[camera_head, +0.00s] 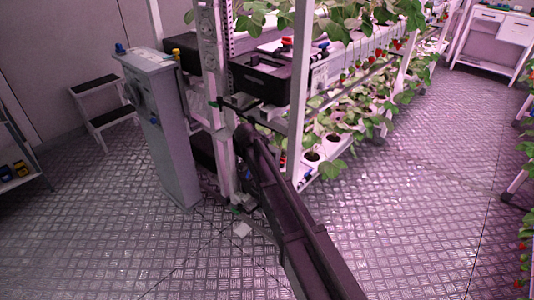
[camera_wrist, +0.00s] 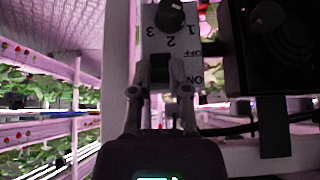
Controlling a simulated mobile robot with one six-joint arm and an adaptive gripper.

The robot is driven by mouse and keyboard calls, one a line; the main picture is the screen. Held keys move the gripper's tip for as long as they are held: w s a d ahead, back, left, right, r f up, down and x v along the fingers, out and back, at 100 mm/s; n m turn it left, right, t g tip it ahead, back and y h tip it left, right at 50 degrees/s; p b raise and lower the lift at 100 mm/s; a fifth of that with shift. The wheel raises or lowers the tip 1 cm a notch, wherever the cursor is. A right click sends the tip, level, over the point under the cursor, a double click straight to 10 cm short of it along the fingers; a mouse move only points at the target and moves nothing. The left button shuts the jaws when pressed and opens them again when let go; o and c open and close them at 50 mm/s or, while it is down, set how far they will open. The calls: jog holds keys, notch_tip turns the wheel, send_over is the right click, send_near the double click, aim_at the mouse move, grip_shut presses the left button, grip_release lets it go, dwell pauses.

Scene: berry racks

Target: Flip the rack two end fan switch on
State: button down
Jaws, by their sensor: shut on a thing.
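A pale switch box (camera_wrist: 178,40) is at the top middle of the wrist view. It carries a dark round knob (camera_wrist: 170,14) with the digits 1, 2 and 3 beside it, and tilted ON and OFF marks lower right. My gripper (camera_wrist: 160,66) reaches up to the lower part of this box, its two fingers closed on either side of the fan switch. The switch is mostly hidden between the fingers, and which way it is set cannot be told. In the head view my gripper (camera_head: 243,132) is at the rack's end post; the switch cannot be made out there.
A dark fan housing (camera_wrist: 275,40) is right of the switch box, with cables below it. The white rack post (camera_head: 300,90) and strawberry plants (camera_head: 345,100) are close to my arm. A grey cabinet (camera_head: 162,125) stands left. Open floor (camera_head: 420,210) is at right.

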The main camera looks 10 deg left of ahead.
dwell(0.4)
jog(key=c, duration=0.6)
grip_release()
jog(key=shift+f+b, duration=0.2)
jog(key=shift+b, duration=0.25)
